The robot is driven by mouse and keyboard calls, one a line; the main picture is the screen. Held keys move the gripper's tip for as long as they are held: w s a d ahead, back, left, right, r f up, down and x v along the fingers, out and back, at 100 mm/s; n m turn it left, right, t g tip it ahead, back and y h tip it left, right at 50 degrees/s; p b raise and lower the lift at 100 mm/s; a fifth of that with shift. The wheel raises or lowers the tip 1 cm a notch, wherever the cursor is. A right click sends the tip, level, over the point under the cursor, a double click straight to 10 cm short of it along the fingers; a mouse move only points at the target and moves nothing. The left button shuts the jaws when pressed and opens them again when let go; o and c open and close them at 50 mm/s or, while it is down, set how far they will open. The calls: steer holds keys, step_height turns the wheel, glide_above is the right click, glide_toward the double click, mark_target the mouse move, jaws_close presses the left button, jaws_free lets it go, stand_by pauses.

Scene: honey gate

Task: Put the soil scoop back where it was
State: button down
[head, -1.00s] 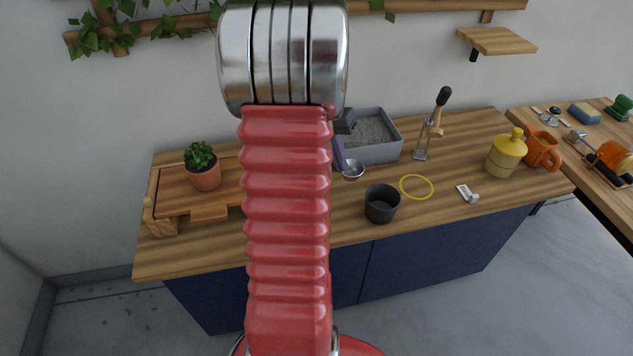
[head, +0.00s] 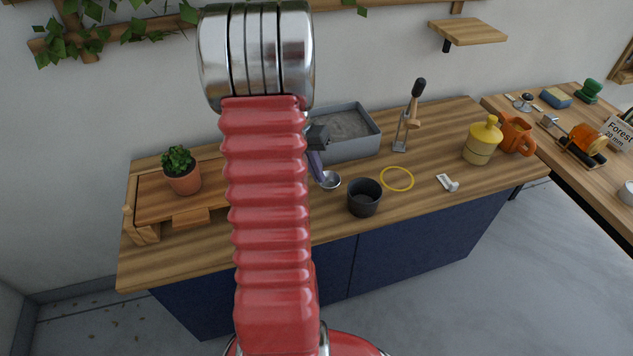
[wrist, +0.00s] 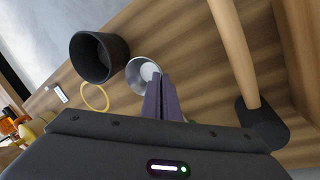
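The soil scoop (head: 331,181) shows as a round metal bowl at the lower end of the purple fingers of my gripper (head: 322,174). In the wrist view the scoop's bowl (wrist: 143,74) sits at the tips of the two fingers (wrist: 158,84), which are close together on it. Its handle is hidden. The bowl is left of the dark pot (head: 364,198); the height above the bench is hard to tell. A grey tray of soil (head: 368,150) stands behind it.
A yellow ring (head: 397,179), a small white tool (head: 447,183) and an upright press (head: 408,122) are to the right. A potted plant (head: 183,178) stands left on a wooden stand. The wrist view shows a wooden rod with a dark base (wrist: 262,125). My arm hides the bench middle.

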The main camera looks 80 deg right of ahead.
steer(key=shift+f, duration=1.85)
steer(key=c, duration=2.5)
jaws_free()
steer(key=shift+f, duration=0.1)
steer(key=o, duration=0.5)
steer(key=shift+c, duration=0.2)
steer(key=v, duration=1.2)
